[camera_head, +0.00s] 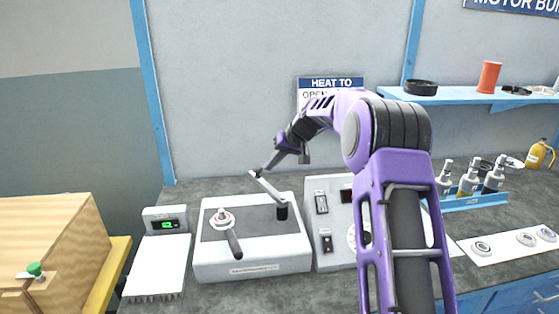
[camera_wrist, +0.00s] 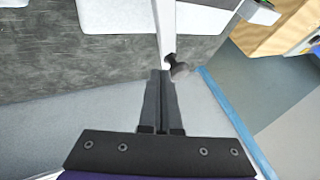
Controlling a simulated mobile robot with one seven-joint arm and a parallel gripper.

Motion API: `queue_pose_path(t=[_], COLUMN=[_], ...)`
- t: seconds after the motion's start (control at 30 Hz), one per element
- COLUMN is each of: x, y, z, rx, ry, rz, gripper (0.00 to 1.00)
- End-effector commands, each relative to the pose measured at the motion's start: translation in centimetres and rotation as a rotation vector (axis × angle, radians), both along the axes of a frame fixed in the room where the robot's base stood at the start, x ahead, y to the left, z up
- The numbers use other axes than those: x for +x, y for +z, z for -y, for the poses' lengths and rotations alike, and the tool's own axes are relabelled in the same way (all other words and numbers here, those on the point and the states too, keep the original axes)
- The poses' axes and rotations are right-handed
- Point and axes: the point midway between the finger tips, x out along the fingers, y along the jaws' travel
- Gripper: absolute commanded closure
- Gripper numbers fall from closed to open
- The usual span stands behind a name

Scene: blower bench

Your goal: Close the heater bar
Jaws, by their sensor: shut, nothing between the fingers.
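The heater bar (camera_head: 268,188) is a light grey bar on a dark post (camera_head: 282,211) at the right of a white heater unit (camera_head: 250,266) with a dark top. It slants up and left from the post, raised above the top. In the wrist view the bar (camera_wrist: 165,25) ends in a dark knob (camera_wrist: 180,71). My gripper (camera_head: 263,171) is shut and empty at the bar's raised free end. In the wrist view its fingertips (camera_wrist: 164,73) are just beside the knob; I cannot tell whether they touch it.
A ringed part (camera_head: 222,219) and a dark handle (camera_head: 235,243) are on the heater's top. A scale (camera_head: 156,265) with a green display stands left, a control box (camera_head: 327,213) right. A wooden box (camera_head: 50,245) is at far left. The wall is close behind.

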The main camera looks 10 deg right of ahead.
Motion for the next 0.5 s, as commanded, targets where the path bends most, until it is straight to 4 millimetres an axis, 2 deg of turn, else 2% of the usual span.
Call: queue_pose_path(t=[0.5], x=[-2.0], y=[0.4], z=[-5.3], rx=[0.002], ry=[0.493], rz=[0.0], gripper=[1.0])
